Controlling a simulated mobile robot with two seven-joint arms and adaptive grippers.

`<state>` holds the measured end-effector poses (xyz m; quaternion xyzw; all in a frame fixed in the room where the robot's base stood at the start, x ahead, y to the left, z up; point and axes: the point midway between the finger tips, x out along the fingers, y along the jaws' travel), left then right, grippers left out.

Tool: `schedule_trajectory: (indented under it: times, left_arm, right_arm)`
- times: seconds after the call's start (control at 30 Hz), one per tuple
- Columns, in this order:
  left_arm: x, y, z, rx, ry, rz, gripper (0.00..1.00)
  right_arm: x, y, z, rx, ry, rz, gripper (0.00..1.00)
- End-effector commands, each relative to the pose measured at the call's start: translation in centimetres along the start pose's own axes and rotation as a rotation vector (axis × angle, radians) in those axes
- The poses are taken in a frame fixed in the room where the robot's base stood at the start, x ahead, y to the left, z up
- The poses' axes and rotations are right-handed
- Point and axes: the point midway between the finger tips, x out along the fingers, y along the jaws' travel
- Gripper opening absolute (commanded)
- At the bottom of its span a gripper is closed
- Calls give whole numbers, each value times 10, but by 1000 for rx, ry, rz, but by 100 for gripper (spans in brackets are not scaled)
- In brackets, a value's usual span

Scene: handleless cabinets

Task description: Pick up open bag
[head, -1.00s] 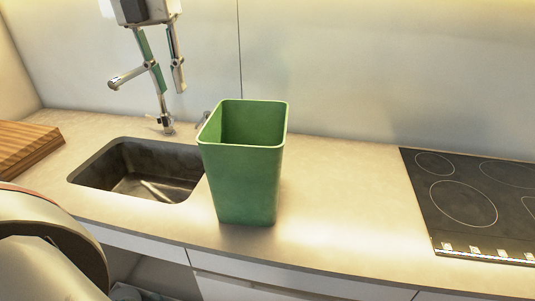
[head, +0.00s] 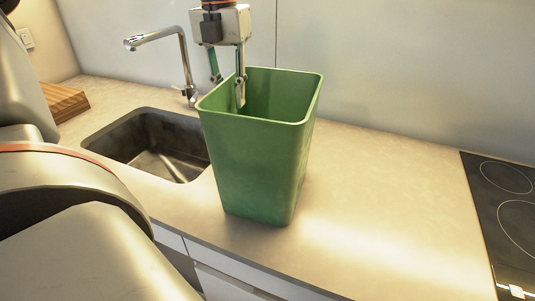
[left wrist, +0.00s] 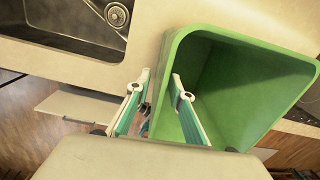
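The open bag shows as a green, open-topped, bin-like container (head: 258,165) standing upright on the counter beside the sink. My left gripper (head: 228,92) points down at its back left rim in the head view. It is open, with its fingers apart. In the left wrist view the gripper (left wrist: 157,105) has one finger outside the green wall and the other over the opening of the bag (left wrist: 245,85). I cannot tell whether either finger touches the wall. The bag looks empty where its inside shows. My right gripper is not in view.
The sink (head: 150,150) and its faucet (head: 160,38) are left of the bag. A wooden board (head: 62,103) lies at the far left. A black cooktop (head: 505,215) is at the right. Counter right of the bag is clear. Drawers are below the front edge.

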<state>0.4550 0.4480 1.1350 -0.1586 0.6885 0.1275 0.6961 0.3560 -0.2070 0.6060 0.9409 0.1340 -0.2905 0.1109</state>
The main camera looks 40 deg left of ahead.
Motion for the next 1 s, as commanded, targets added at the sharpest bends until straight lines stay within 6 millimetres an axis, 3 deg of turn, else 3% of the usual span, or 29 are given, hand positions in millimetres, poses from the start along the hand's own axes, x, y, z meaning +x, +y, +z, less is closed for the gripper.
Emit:
schedule_trajectory:
  times: [0.1,0.3,0.5,0.53,0.6,1.0]
  left_arm:
    - [20,-2,1,0,7,-1,22]
    - [36,-2,1,-3,3,0,22]
    - [36,-2,1,-3,1,1,22]
    - [36,-2,1,-3,1,1,19]
    - [36,-2,1,-3,2,1,1]
    - [36,-2,1,-3,1,1,0]
  right_arm:
    - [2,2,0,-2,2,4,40]
    - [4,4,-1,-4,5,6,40]
    - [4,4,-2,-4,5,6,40]
    - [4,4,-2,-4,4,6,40]
    - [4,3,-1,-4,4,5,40]
    - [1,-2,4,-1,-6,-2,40]
